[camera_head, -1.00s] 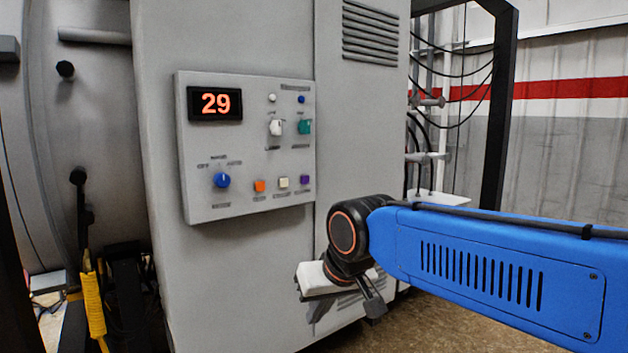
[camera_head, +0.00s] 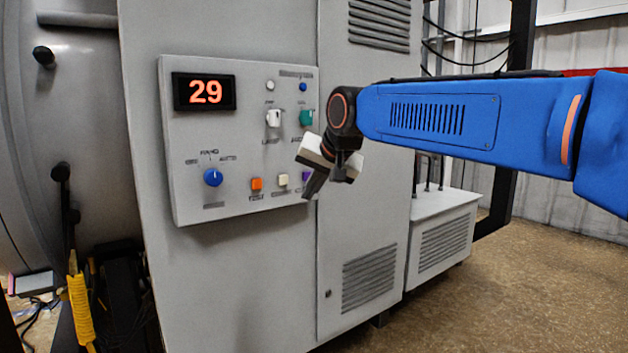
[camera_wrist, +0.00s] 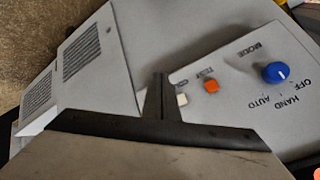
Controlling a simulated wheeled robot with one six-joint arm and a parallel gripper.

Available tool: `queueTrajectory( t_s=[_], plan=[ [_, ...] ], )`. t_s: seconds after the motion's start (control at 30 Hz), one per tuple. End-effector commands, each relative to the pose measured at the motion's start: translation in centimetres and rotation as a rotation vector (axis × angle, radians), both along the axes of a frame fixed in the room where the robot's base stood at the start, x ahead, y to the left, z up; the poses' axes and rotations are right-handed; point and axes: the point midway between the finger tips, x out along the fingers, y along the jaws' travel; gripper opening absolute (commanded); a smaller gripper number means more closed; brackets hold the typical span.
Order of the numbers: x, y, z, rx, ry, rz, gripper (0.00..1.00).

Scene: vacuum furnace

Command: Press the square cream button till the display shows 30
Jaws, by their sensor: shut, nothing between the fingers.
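The square cream button (camera_head: 283,180) sits low on the control panel (camera_head: 190,140), between an orange square button (camera_head: 257,184) and a purple one (camera_head: 307,175). The red display (camera_head: 205,91) at the panel's top left reads 29. My gripper (camera_head: 310,194) is shut and empty, its tip just right of and below the cream button in the head view, partly covering the purple button's area. In the wrist view my gripper's fingers (camera_wrist: 159,95) point at the panel, and the cream button (camera_wrist: 182,99) shows right beside them. I cannot tell whether they touch the panel.
A blue mode knob (camera_head: 212,177) is left of the orange button. A white switch (camera_head: 273,118) and a green one (camera_head: 306,117) are above. A low vented cabinet (camera_head: 440,240) stands to the right. Yellow coiled cable (camera_head: 80,310) hangs at lower left.

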Motion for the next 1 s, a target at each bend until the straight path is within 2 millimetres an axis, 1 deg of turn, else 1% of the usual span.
queueTrajectory(
  t_s=[0.03, 0.17, 0.53, 0.63, 0.77, 1.0],
  plan=[
    [0.4, 0.6, 0.2, 0.007, -0.001, 0.001, 0.0],
    [0.8, 1.4, 0.6, 0.017, -0.003, 0.0, 0.0],
    [0.8, 1.4, 0.6, 0.018, -0.003, 0.0, 0.0],
    [1.1, 1.6, 0.6, 0.018, -0.003, 0.0, 0.0],
    [2.0, 2.2, 0.5, 0.017, -0.002, 0.001, 0.0],
    [4.3, 3.8, 0.6, 0.017, -0.003, 0.001, 0.0]
  ],
)
